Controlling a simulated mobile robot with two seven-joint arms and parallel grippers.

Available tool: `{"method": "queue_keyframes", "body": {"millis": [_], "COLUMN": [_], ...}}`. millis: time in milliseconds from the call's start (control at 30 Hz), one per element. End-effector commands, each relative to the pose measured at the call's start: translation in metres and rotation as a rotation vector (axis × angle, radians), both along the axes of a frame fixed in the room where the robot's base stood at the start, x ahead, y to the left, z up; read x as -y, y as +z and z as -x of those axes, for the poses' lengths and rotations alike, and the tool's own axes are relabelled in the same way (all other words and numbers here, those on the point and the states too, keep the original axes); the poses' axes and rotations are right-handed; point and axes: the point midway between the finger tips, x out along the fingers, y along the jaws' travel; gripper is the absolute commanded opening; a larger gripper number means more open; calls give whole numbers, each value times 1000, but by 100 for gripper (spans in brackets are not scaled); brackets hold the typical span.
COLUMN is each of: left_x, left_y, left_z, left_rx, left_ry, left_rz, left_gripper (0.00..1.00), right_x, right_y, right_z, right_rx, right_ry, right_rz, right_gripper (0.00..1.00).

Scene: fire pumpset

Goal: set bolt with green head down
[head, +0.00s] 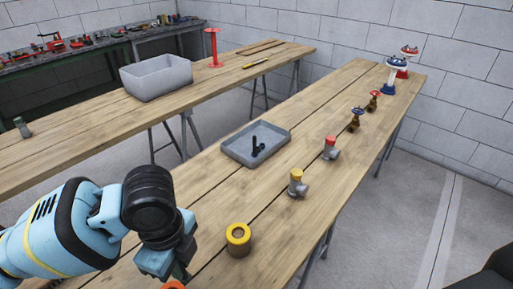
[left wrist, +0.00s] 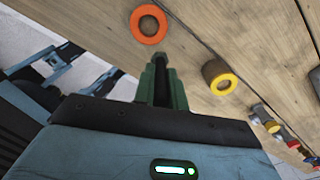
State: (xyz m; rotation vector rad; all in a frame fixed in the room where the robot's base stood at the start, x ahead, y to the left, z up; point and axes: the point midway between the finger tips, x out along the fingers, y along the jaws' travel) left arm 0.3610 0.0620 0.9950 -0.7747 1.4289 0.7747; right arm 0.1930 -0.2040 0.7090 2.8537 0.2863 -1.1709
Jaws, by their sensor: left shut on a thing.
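My left gripper (head: 178,274) is at the bottom of the head view, low over the near table's front left edge. In the left wrist view its green jaws (left wrist: 162,82) are shut on a dark bolt (left wrist: 160,62), whose dark end shows between them. I cannot make out a green head apart from the green jaws. An orange ring (left wrist: 148,25) lies on the table just beyond the jaws; only its edge shows in the head view (head: 172,285). A yellow ring (head: 238,240) stands right of the gripper, apart from it. My right gripper is not in view.
A grey tray (head: 234,155) with dark bolts (head: 257,147) sits mid-table. Pipe fittings with yellow (head: 296,183) and red (head: 330,148) caps and several valves line the right side. A grey bin (head: 156,77) stands on the far table. Bare wood lies between tray and yellow ring.

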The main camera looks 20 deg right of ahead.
Motion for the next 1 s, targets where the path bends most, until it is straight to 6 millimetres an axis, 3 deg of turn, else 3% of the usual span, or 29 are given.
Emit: {"method": "queue_keyframes", "body": {"millis": [300,700,1000], "left_x": [-56,-123,-150], "left_y": [15,39,51], "left_z": [-29,-53,-59], "left_rx": [3,3,-1], "left_ry": [759,1698,2104], "left_rz": [0,1,1], "left_gripper": [0,0,0], "right_x": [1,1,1], "right_y": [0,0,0], "right_z": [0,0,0], "right_rx": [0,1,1], "right_ry": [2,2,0], "right_rz": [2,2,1], "right_gripper": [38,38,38]}}
